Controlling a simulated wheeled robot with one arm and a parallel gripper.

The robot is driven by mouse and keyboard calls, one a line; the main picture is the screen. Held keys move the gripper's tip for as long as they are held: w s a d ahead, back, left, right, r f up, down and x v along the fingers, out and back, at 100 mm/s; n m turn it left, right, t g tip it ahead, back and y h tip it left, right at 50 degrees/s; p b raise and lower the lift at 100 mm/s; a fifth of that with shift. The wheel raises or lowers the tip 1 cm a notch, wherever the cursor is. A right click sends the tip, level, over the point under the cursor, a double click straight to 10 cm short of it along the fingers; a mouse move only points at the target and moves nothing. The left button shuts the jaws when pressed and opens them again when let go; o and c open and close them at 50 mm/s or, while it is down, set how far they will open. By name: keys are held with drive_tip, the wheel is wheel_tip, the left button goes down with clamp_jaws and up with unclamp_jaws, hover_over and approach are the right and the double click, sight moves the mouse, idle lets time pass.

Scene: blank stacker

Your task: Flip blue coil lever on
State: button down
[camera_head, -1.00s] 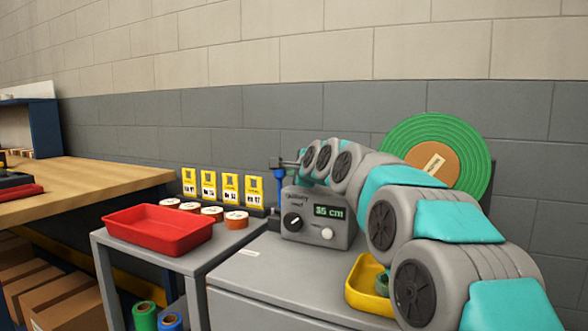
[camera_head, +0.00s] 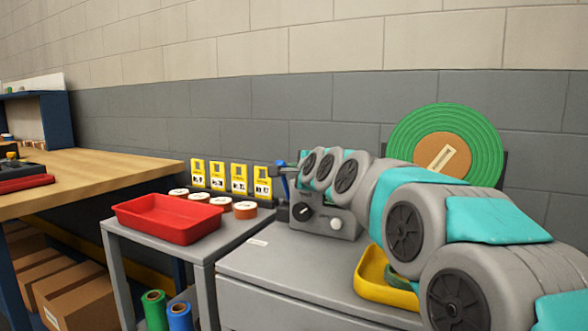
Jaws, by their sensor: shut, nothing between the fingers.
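The grey machine (camera_head: 313,221) stands on the grey cabinet, with a black dial (camera_head: 303,212) and a white knob (camera_head: 336,224) on its front. The blue lever (camera_head: 283,182) stands roughly upright at the machine's left side, partly hidden. My arm reaches in from the lower right, across the machine's top, and covers its display. My gripper (camera_head: 291,165) is a small, mostly hidden part at the arm's far end, close by the top of the lever. It is shut and empty. I cannot tell whether it touches the lever.
A green coil (camera_head: 402,141) on a reel stands behind my arm. A yellow tray (camera_head: 369,287) lies on the cabinet below it. A red tray (camera_head: 167,228), tape rolls and yellow cards (camera_head: 239,180) are to the left. The cabinet top before the machine is mostly clear.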

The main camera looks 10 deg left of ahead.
drive_tip(key=shift+s+a, duration=0.1)
idle(0.3)
drive_tip(key=v, duration=0.7)
drive_tip(key=shift+s+d, duration=0.25)
drive_tip(key=shift+s, duration=0.05)
